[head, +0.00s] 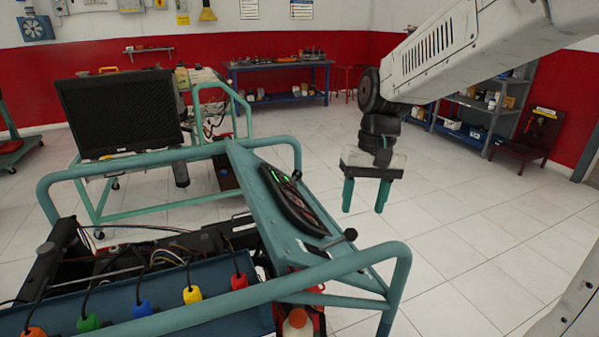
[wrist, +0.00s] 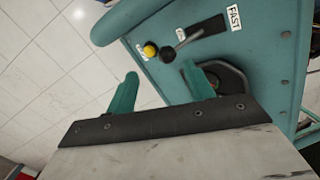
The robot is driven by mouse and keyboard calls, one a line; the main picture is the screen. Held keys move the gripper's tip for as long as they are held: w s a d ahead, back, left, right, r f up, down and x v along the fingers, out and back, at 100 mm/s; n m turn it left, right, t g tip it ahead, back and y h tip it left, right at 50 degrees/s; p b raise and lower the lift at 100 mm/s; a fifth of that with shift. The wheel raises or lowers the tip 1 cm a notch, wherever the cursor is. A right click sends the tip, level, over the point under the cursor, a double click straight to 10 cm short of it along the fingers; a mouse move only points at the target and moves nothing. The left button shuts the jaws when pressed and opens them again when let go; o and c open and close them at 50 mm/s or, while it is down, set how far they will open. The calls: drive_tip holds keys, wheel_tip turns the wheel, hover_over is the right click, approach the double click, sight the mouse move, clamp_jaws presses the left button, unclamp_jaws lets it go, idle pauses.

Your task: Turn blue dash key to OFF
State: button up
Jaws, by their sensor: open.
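The teal dash panel (head: 250,185) of the near engine trainer slopes down to the right, with a dark gauge cluster (head: 292,205) on it. I cannot make out the blue dash key in either view. My gripper (head: 364,208) is open and empty, fingers pointing down, to the right of the panel in the head view. In the wrist view its two teal fingers (wrist: 160,78) are spread apart near the panel's edge.
A black-knobbed lever (wrist: 170,53) beside a FAST label (wrist: 234,18) and a yellow button (wrist: 151,49) sit on the panel. Teal tube rails (head: 330,268) frame the trainer. A monitor (head: 122,112) stands behind. White floor (head: 470,210) is clear at right.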

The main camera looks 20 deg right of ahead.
drive_tip(key=w+f+m+t+y, duration=0.15)
drive_tip(key=w+f, duration=0.25)
drive_tip(key=w, duration=0.6)
drive_tip(key=w+f+m, duration=0.2)
drive_tip(key=w+f, duration=0.1)
drive_tip(key=w, duration=0.7)
drive_tip(key=w+f+m+t+y, duration=0.15)
drive_tip(key=w+f, duration=0.25)
drive_tip(key=w, duration=0.6)
drive_tip(key=m+t, duration=0.2)
approach(299, 172)
drive_tip(key=f, duration=0.2)
drive_tip(key=shift+h, duration=0.3)
drive_tip(key=x, duration=0.5)
drive_tip(key=a+x, duration=0.1)
drive_tip(key=x, duration=0.1)
drive_tip(key=shift+w+a+r, duration=0.1)
drive_tip(key=shift+w, duration=0.3)
drive_tip(key=c, duration=1)
